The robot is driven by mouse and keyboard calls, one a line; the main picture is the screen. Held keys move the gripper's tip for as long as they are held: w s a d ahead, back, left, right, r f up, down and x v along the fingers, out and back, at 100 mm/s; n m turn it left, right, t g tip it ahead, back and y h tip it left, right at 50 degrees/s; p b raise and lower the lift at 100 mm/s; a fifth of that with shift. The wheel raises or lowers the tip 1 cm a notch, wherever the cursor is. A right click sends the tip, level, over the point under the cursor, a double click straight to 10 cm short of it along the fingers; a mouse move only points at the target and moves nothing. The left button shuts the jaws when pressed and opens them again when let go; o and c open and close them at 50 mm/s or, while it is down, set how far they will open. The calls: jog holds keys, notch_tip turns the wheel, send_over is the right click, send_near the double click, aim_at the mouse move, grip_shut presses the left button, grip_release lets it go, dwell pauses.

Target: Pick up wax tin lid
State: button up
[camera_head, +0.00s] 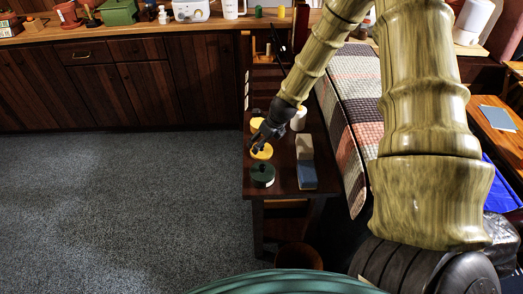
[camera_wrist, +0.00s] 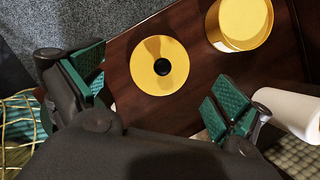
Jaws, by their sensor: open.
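The wax tin lid (camera_wrist: 148,73) is a flat yellow disc with a black knob. It lies on a dark wooden bench (camera_wrist: 130,112) in the wrist view. In the head view the lid (camera_head: 262,153) is partly hidden by my gripper (camera_head: 261,142). A yellow round tin (camera_wrist: 240,22) stands beside the lid, apart from it. In the wrist view my gripper (camera_wrist: 158,90) is open and empty, its green-padded fingers spread to either side below the lid. The lid shows beyond the fingers, not between the pads.
A dark green cylinder (camera_head: 262,175) stands at the near end of the bench. A beige block (camera_head: 304,146), a blue block (camera_head: 306,176) and a white roll (camera_head: 298,119) are along its right side. A checkered bed (camera_head: 352,100) adjoins on the right. Grey carpet (camera_head: 140,200) is clear on the left.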

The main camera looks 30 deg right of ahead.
jog(key=shift+d+p+x, duration=0.2)
jog(key=shift+p+x, duration=0.4)
jog(key=shift+x, duration=1.85)
jog(key=shift+c, duration=0.2)
jog(key=c, duration=0.9)
jog(key=shift+s, duration=0.15)
jog(key=c, duration=0.4)
